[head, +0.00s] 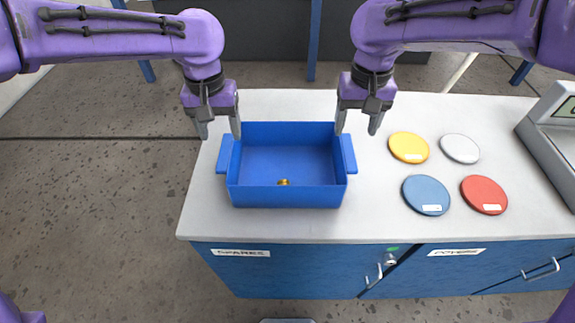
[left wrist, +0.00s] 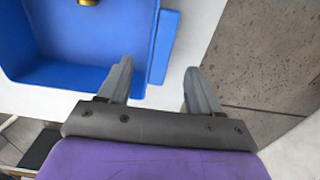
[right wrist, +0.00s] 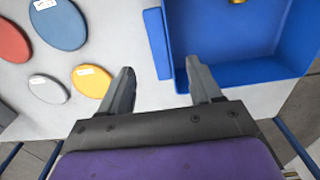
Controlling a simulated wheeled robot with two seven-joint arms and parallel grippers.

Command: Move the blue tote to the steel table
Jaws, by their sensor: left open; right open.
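The blue tote (head: 288,196) sits upright on the white-topped bench, with a flange handle on its left and right sides. A small brass piece (head: 284,182) lies inside it. My left gripper (head: 218,133) is open above the tote's far left corner; in the left wrist view the tote's side handle (left wrist: 164,48) is ahead of the open fingers (left wrist: 157,88). My right gripper (head: 357,129) is open above the far right corner; in the right wrist view the other handle (right wrist: 156,42) is ahead of its fingers (right wrist: 160,85). Neither gripper visibly holds anything. I cannot identify the steel table.
Yellow (head: 409,147), white (head: 460,148), blue (head: 426,195) and red (head: 484,195) discs lie right of the tote. A grey device (head: 555,125) stands at the bench's right end. The blue cabinet (head: 300,270) below has handles and labels. Open floor (head: 90,200) lies to the left.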

